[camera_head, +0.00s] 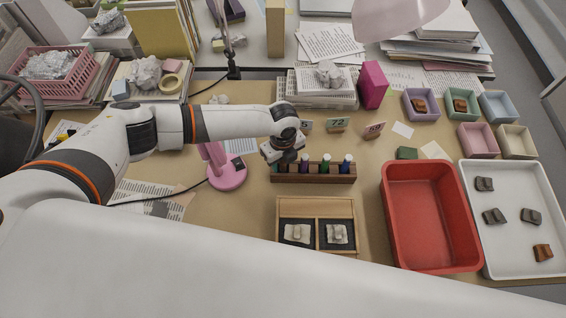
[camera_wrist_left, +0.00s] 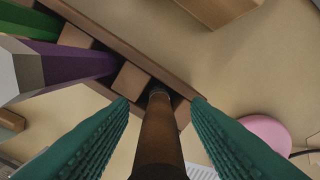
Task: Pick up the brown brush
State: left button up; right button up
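The brown brush (camera_wrist_left: 160,135) shows in the left wrist view, its handle running up from the bottom edge to a dark end at the wooden rack (camera_wrist_left: 131,80). My left gripper (camera_wrist_left: 160,102) is open, with one green finger on each side of the handle and a visible gap on both sides. In the head view my left gripper (camera_head: 284,155) is over the left end of the rack (camera_head: 315,179) and hides the brush. My right gripper is not in view.
A purple tool (camera_head: 304,165), a green one (camera_head: 326,165) and a blue one (camera_head: 347,165) stand in the rack beside the gripper. A pink lamp base (camera_head: 228,175) is close on the left. A wooden box (camera_head: 316,206) with two compartments lies in front, and a red tub (camera_head: 430,220) stands right.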

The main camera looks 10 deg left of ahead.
pick_arm(q)
grip_shut()
jog(key=shift+r, duration=0.15)
notch_tip(320, 180, up, 10)
jog(key=shift+f+b, duration=0.1)
jog(key=shift+b, duration=0.75)
